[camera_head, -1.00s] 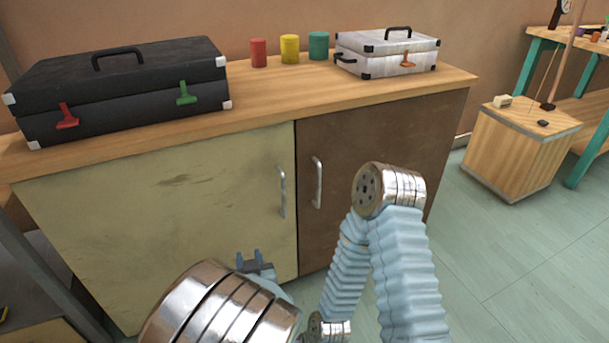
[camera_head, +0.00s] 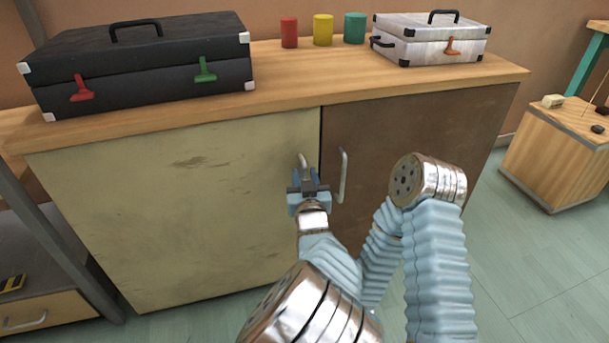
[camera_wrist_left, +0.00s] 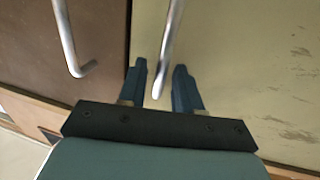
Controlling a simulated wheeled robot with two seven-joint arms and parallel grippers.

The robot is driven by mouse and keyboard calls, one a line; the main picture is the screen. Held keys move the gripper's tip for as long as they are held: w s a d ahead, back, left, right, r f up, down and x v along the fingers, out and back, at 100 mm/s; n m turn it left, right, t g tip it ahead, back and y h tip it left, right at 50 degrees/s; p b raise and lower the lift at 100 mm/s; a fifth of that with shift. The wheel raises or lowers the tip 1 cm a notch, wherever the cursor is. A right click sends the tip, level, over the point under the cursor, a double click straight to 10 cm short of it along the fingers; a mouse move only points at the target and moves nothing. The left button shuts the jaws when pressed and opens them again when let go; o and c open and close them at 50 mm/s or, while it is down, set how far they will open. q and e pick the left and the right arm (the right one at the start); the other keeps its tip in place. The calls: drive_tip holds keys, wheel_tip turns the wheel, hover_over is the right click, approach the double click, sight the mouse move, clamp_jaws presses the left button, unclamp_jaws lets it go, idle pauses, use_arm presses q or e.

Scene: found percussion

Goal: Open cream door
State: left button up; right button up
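The cream door (camera_head: 190,200) is closed, flush beside the brown door (camera_head: 410,140). Its metal bar handle (camera_head: 303,160) is near its right edge. My left gripper (camera_head: 308,182) is in front of the lower part of this handle and partly hides it. In the left wrist view, the cream door's handle (camera_wrist_left: 170,40) reaches down between the two separated blue fingers of my left gripper (camera_wrist_left: 160,85). The fingers stand open on either side of the bar, with a visible gap at least on the right. My right gripper is out of view.
The brown door's handle (camera_head: 343,175) is close to the right of my left gripper. On the wooden top stand a black case (camera_head: 140,65), red, yellow and teal cans and a white case (camera_head: 430,40). A wooden box (camera_head: 560,150) stands on the floor at right.

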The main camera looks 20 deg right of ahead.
use_arm(q)
drive_tip(key=shift+w, duration=0.65)
clamp_jaws()
drive_tip(key=shift+s, duration=0.1)
